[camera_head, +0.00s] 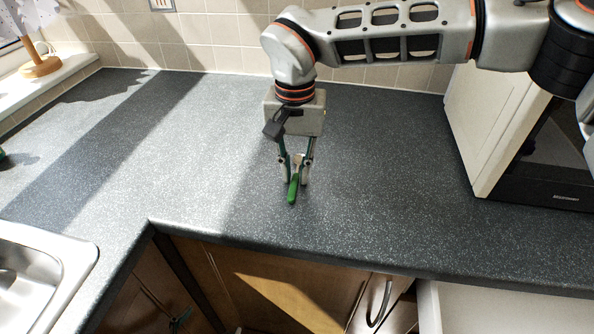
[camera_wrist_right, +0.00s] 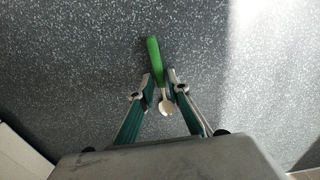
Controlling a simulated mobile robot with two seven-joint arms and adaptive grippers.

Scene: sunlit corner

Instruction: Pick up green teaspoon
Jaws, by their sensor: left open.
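The green teaspoon (camera_head: 293,189) has a green handle and a pale metal bowl. It is at the countertop, handle toward the front edge; I cannot tell whether it touches the surface. It also shows in the right wrist view (camera_wrist_right: 155,60), bowl toward the gripper. My right gripper (camera_head: 295,181) points down with one finger on each side of the spoon. Its fingertips (camera_wrist_right: 162,80) are close to the spoon's neck; whether they press on it is unclear.
The grey speckled countertop (camera_head: 190,170) is clear around the spoon. A metal sink (camera_head: 40,290) is at the lower left. A microwave (camera_head: 490,130) stands at the right. An open drawer (camera_head: 500,310) is below the counter's front edge.

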